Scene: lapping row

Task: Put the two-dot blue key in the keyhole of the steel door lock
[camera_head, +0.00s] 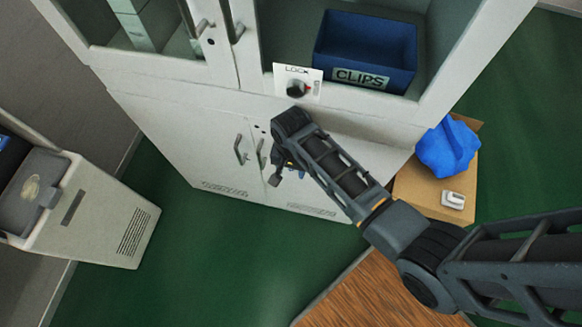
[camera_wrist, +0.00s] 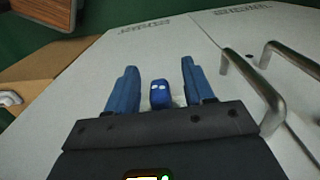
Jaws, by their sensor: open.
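The blue key (camera_wrist: 160,98), with two white dots on its head, stands between the fingers of my gripper (camera_wrist: 160,66) in the wrist view. The gripper is open, with a gap on each side of the key. A small pale patch shows beside the key against the grey cabinet door; I cannot tell whether it is the steel lock or how deep the key sits. In the head view my gripper (camera_head: 284,172) is in front of the lower cabinet doors, largely hidden by my arm, and the key cannot be made out clearly.
Bar handles (camera_wrist: 252,85) stand close right of my gripper in the wrist view. Above in the head view are a LOCK plate with a black knob (camera_head: 297,88) and a blue CLIPS bin (camera_head: 366,48). A cardboard box (camera_head: 420,190) stands right; green floor lies open below.

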